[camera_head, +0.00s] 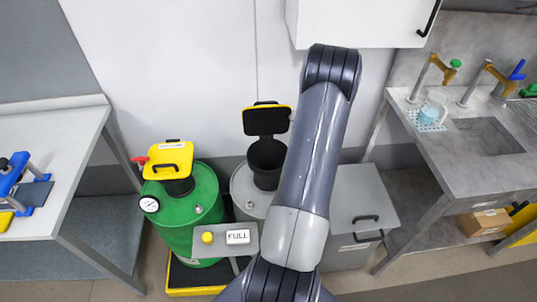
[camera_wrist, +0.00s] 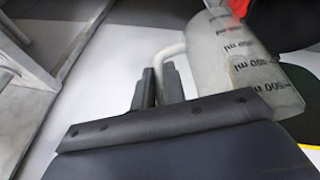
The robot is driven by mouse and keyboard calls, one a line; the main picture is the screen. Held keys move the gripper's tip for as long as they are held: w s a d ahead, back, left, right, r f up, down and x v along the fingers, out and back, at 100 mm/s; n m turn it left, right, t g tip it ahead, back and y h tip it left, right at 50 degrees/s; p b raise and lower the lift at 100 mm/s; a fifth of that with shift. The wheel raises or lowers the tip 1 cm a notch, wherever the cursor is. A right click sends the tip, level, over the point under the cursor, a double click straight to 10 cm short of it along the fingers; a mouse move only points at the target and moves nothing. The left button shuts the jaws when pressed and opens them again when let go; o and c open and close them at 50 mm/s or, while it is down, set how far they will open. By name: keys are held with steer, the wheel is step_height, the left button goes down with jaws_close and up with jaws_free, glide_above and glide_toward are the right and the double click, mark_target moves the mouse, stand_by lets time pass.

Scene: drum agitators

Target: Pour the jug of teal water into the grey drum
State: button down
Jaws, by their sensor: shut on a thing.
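My gripper (camera_wrist: 160,82) is shut on the pale handle (camera_wrist: 172,52) of a clear jug (camera_wrist: 240,70) with black ml marks, at the upper right of the wrist view. I cannot make out teal water in it. My arm hides the gripper and this jug in the head view. The grey drum (camera_head: 243,187) stands against the wall, partly behind my arm. A black funnel (camera_head: 266,155) sits on its top, and its black lid with a yellow edge (camera_head: 266,120) is raised behind. I cannot tell how the jug stands relative to the funnel.
A green drum (camera_head: 180,215) with a shut yellow lid (camera_head: 168,155) stands left of the grey one. A stand with a FULL sign (camera_head: 238,237) is in front. A grey cabinet (camera_head: 365,195) is at right.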

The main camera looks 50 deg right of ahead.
steer(key=shift+s+d+f+y+b, duration=0.15)
steer(key=shift+f+b, duration=0.15)
steer(key=shift+f, duration=0.25)
steer(key=shift+s+d+f+y+b, duration=0.15)
steer(key=shift+f+b, duration=0.15)
steer(key=shift+f, duration=0.25)
steer(key=shift+s+d+f+m+t+y+b, duration=0.3)
steer(key=shift+d+f+t+y+b, duration=0.15)
steer(key=shift+t+y+b, duration=0.4)
steer(key=shift+w+r, duration=0.1)
steer(key=shift+w, duration=0.05)
